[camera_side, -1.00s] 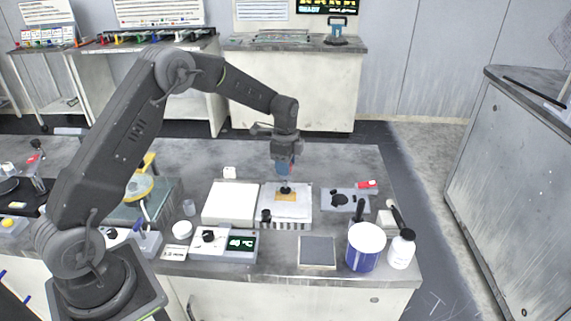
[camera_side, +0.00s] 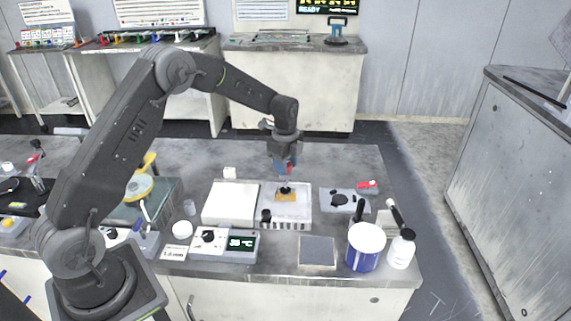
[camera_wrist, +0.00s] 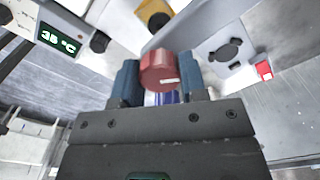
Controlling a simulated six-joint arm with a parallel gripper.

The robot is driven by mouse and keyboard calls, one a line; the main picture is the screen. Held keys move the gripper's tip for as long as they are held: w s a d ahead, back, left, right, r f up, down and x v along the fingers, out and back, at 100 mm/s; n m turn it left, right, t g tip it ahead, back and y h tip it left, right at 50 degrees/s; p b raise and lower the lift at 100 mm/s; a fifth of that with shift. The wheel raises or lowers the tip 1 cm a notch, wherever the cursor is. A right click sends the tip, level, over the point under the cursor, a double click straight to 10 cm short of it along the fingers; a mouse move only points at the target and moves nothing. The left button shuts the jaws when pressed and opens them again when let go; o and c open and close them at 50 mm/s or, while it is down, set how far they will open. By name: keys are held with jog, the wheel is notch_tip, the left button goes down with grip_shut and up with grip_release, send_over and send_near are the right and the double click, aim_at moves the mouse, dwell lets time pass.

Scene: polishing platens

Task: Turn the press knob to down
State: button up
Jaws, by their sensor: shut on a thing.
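My gripper (camera_side: 285,171) points down above the white plate in the side view, over a small yellow-orange block with a black top (camera_side: 285,195). Its blue fingers (camera_wrist: 160,85) are shut on a red round piece (camera_wrist: 159,71) with a small white mark. Red (camera_side: 290,168) also shows between the fingers in the side view. No label shows which part is the press knob. A black dial (camera_side: 339,200) lies on a grey plate to the right. Another black dial (camera_side: 208,236) is on the white box with the display. My gripper touches neither dial.
The white box's display (camera_wrist: 58,39) reads 38 °C. A closed white block (camera_side: 230,203) stands left of the white plate (camera_side: 302,216). A blue-and-white tub (camera_side: 366,248), a white bottle (camera_side: 402,250) and a dark square pad (camera_side: 317,251) stand at the front right.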

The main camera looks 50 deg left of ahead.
jog(key=shift+r, duration=0.15)
jog(key=o, duration=0.9)
notch_tip(320, 180, up, 14)
jog(key=shift+f, duration=0.15)
